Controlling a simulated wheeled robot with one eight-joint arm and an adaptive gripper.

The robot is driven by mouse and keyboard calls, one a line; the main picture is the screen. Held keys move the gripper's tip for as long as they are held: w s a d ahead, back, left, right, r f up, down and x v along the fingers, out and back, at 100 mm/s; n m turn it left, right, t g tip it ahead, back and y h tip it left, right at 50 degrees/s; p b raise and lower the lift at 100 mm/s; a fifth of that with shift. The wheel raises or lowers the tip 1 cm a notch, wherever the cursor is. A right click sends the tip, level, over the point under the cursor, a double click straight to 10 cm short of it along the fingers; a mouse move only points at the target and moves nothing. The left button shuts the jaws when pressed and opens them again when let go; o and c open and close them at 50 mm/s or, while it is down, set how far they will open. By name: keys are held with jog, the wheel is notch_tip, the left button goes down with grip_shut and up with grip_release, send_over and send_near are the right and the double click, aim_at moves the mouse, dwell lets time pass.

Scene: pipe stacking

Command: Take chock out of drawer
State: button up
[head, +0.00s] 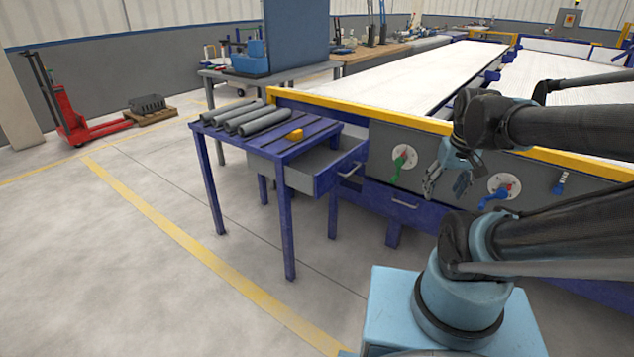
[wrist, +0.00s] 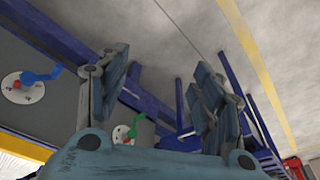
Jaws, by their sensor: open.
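An open drawer (head: 326,182) with a blue front and grey inside sticks out between a blue table (head: 228,140) and the conveyor. No chock shows in the visible part of the drawer; part of its inside is hidden by the tabletop. A small orange-yellow block (head: 294,135), which looks like a chock, sits on the tabletop beside the pipes. My gripper (head: 448,183) is open and empty, in front of the conveyor's grey panel and to the right of the drawer, apart from it. In the wrist view its spread fingers (wrist: 160,65) have nothing between them.
Several grey pipes (head: 258,122) lie on the table. The panel carries a green-handled valve (head: 400,163) and a blue-handled valve (head: 497,193). A second drawer handle (head: 405,205) is lower down. A red pallet jack (head: 70,117) stands far left. The floor left of the table is clear.

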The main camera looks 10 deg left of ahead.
jog(key=w+a+r+n+y, duration=0.1)
jog(key=w+a+r+n, duration=0.15)
jog(key=w+a, duration=0.55)
jog(key=w+a+r+n+y, duration=0.1)
jog(key=w+a+n, duration=0.2)
jog(key=w+a, duration=0.4)
jog(key=w+a+f+n, duration=0.1)
jog(key=w+a+n, duration=0.1)
jog(key=a, duration=0.5)
jog(key=w+a+f+n+y, duration=0.1)
jog(key=w+a+f, duration=0.1)
jog(key=w+a, duration=0.2)
jog(key=w+a+f+n, duration=0.2)
jog(key=a, duration=0.8)
jog(key=shift+w+a+f+n+g+y, duration=0.15)
jog(key=shift+w+f+n+g+y, duration=0.15)
jog(key=shift+w+n, duration=0.1)
jog(key=x, duration=1.1)
jog(key=shift+f, duration=0.1)
jog(key=shift+a+x, duration=0.2)
jog(key=shift+x, duration=2.4)
jog(key=shift+s, duration=0.15)
jog(key=shift+c, duration=0.2)
